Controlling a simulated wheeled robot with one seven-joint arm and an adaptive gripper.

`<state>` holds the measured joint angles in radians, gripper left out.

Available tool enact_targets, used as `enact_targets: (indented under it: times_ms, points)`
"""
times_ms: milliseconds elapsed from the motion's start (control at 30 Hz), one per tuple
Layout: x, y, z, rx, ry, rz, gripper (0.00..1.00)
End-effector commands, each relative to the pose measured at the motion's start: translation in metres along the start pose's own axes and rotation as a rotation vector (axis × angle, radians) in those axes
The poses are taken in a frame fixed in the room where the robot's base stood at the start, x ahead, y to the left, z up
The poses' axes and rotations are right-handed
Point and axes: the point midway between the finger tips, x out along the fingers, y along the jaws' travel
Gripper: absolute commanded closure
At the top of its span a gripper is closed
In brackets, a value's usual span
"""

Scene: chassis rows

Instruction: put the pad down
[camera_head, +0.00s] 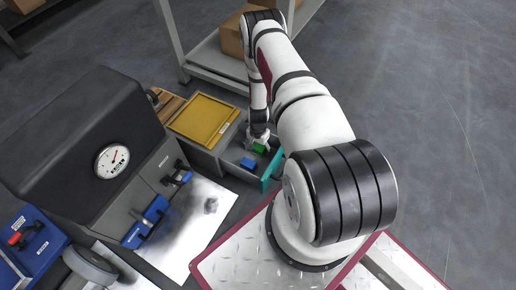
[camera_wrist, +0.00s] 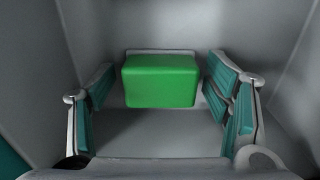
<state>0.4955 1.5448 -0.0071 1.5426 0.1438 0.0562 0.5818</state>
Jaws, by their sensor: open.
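A green pad (camera_head: 259,148) lies in the open grey drawer, whose front panel (camera_head: 271,172) is teal. My gripper (camera_head: 258,137) reaches down into the drawer at the pad. In the wrist view the green pad (camera_wrist: 160,80) appears as a block between the teal-padded fingers of my open gripper (camera_wrist: 162,105). A gap shows on each side, so the fingers do not grip it. The pad's underside is hidden. A blue block (camera_head: 248,163) lies in the same drawer, nearer the front of the head view.
The drawer walls (camera_wrist: 285,60) rise close around my gripper. A yellow tray (camera_head: 204,119) sits on the cabinet beside the drawer. A dark machine with a dial (camera_head: 112,158) and a metal plate (camera_head: 205,215) are to the left. Shelving (camera_head: 215,60) with boxes stands behind.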

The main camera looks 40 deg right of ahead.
Motion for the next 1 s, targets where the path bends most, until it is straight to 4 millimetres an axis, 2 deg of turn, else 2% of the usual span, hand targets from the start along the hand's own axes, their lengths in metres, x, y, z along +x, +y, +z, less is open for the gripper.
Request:
enact_targets:
  times_ms: [167,500,600,867,967,1000]
  points:
    - [-0.022,-0.001,-0.001,0.0,0.001,-0.001,0.29]
    - [-0.091,-0.001,-0.001,0.0,0.001,-0.001,0.29]
    - [-0.106,-0.001,-0.001,0.0,0.002,-0.001,0.29]
    - [-0.13,-0.004,-0.002,-0.008,0.002,-0.003,0.29]
    - [-0.157,-0.018,-0.004,-0.041,0.002,-0.011,0.29]
    - [-0.174,-0.025,-0.005,-0.062,0.001,-0.015,0.29]
